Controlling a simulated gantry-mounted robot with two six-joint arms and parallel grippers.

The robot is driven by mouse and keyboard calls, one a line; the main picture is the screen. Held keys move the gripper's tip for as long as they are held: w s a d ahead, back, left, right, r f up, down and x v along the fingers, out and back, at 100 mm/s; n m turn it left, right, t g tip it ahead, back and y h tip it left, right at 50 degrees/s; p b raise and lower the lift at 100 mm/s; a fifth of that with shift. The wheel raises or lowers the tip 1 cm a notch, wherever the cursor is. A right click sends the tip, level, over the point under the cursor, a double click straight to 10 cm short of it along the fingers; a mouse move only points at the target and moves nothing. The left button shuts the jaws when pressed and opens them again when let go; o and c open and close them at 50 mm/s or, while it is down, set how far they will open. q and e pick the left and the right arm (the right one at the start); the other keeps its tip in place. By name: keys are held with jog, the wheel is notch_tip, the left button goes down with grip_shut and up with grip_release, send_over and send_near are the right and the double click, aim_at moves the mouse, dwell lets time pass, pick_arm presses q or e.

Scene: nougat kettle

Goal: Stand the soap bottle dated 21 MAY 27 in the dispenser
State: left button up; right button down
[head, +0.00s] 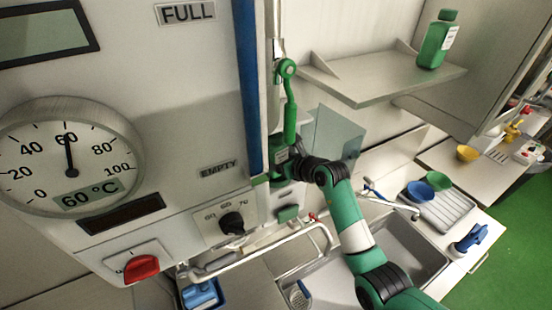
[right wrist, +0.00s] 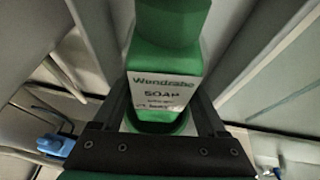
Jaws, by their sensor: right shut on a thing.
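My right gripper (right wrist: 160,115) is shut on a green soap bottle (right wrist: 168,52). The bottle's white label reads "SOAP" in the right wrist view; the smaller print, including any date, is too blurred to read. In the head view my right gripper (head: 283,165) is beside the kettle's right edge, below a green lever-like part (head: 290,100) on the wall, which may belong to the dispenser. The held bottle is mostly hidden there. Another green bottle (head: 433,45) with a white label stands upright on the wall shelf, its date unreadable. My left gripper is not in view.
The large kettle (head: 150,60) with its dial fills the left. The shelf (head: 385,80) juts out above my right arm. Below are a pipe rail (head: 265,250), a sink (head: 405,250) with a tap, and a drainer (head: 450,212) with bowls.

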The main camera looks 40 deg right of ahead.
jog(key=shift+f, duration=0.45)
dwell(0.3)
jog(key=shift+c, duration=0.3)
grip_release()
jog(key=shift+o, duration=0.3)
jog(key=shift+f, duration=0.15)
jog(key=s, duration=0.9)
jog(key=shift+a, duration=0.4)
dwell(0.5)
jog(key=s+a, duration=0.2)
jog(key=s, duration=0.6)
jog(key=shift+s, duration=0.4)
